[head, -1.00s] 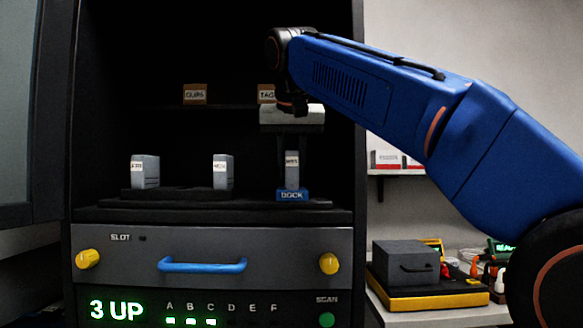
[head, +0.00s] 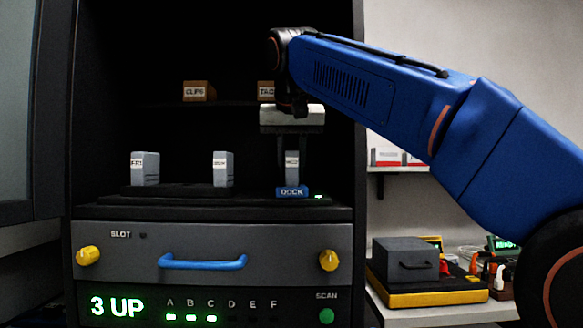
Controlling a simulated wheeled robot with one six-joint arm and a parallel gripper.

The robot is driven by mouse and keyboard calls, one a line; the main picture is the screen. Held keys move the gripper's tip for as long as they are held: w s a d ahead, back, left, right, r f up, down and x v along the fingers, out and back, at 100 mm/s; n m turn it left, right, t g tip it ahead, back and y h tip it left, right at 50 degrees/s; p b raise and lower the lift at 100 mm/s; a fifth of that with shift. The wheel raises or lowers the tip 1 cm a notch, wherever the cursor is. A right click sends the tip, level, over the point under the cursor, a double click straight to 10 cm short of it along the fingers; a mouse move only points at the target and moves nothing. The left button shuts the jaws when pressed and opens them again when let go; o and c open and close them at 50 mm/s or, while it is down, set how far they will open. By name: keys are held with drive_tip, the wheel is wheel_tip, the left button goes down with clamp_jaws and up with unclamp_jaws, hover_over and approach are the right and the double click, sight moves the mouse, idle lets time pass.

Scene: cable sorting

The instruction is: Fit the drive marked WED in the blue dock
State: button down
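A slim grey drive (head: 292,168) with a small white label stands upright at the blue dock (head: 292,191), its lower end at the dock. The label is too small to read surely. My gripper (head: 292,152) points straight down over it, with one dark finger on each side, and is shut on this drive. A small green light (head: 319,196) glows just right of the DOCK sign. The drive's seat inside the dock is hidden behind the sign.
Two more grey drives stand on a dark rack to the left, the far-left drive (head: 145,168) and the middle drive (head: 222,169). A CLIPS box (head: 198,91) sits on the shelf behind. A drawer with a blue handle (head: 202,262) and a green "3 UP" display (head: 117,307) are below.

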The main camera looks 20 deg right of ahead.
drive_tip(key=c, duration=0.9)
unclamp_jaws()
drive_tip(key=shift+r, duration=0.15)
drive_tip(key=shift+r, duration=3.35)
